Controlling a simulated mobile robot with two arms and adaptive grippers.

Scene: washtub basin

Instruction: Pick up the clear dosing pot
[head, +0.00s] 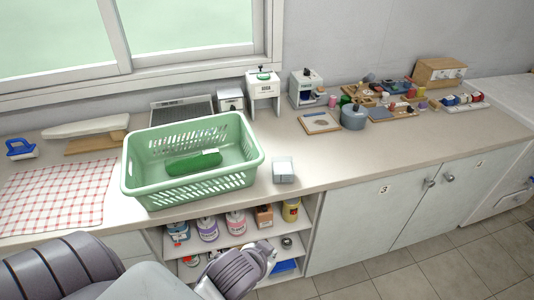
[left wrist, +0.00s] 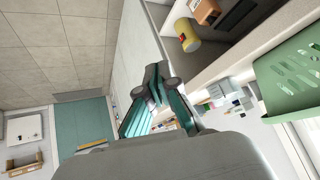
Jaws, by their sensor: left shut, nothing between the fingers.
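A small, pale, clear-looking square pot (head: 284,170) stands on the counter just right of the green basket; I cannot tell for sure that it is the clear dosing pot. My left gripper (head: 270,251) is in front of the open shelves, below the counter top and apart from the pot. In the left wrist view its fingers (left wrist: 160,82) are shut and empty. I cannot make out the pot clearly in that view. My right gripper is not in view.
The green basket (head: 142,187) holds a dark green item (head: 190,164). Shelves (head: 228,240) under the counter hold several bottles, including a yellow can (head: 291,210), also in the left wrist view (left wrist: 187,34). A lidded grey-blue pot (head: 354,118) stands farther back. Counter right of the clear pot is free.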

